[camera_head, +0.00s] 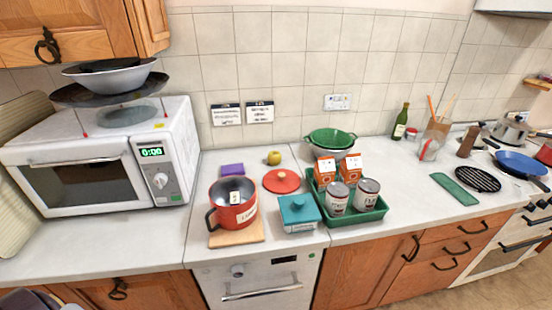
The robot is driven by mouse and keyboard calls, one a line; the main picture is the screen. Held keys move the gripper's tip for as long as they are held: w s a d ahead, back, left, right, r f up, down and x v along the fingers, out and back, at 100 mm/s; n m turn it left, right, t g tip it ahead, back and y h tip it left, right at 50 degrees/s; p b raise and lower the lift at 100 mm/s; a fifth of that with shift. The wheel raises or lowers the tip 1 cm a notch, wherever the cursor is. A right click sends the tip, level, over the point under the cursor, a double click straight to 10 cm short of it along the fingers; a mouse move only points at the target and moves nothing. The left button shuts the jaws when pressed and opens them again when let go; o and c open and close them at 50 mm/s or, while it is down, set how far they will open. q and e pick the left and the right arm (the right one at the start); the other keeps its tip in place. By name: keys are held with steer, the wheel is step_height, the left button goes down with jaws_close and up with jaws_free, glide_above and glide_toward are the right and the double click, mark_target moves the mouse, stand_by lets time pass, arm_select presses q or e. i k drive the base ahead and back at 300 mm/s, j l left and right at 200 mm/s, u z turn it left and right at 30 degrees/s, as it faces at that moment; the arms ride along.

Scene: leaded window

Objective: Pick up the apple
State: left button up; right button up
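A small yellow-green apple (274,158) sits on the white counter near the tiled back wall. It is just behind a red round lid (281,181) and to the right of a purple block (231,169). The apple is fully visible, with nothing on top of it. Neither my left nor my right gripper shows in the head view.
In front stand a red pot (239,214) on a wooden board and a teal box (299,209). To the right, a green tray (366,217) holds cans and cartons, with a green colander (332,138) behind. A microwave (105,160) stands left. Counter right of the tray is partly clear.

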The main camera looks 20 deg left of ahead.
mark_target(274, 157)
steer(key=i+l, duration=0.4)
steer(key=i, duration=0.15)
steer(key=i+l+u, duration=0.1)
steer(key=i+l, duration=0.3)
steer(key=i, duration=0.1)
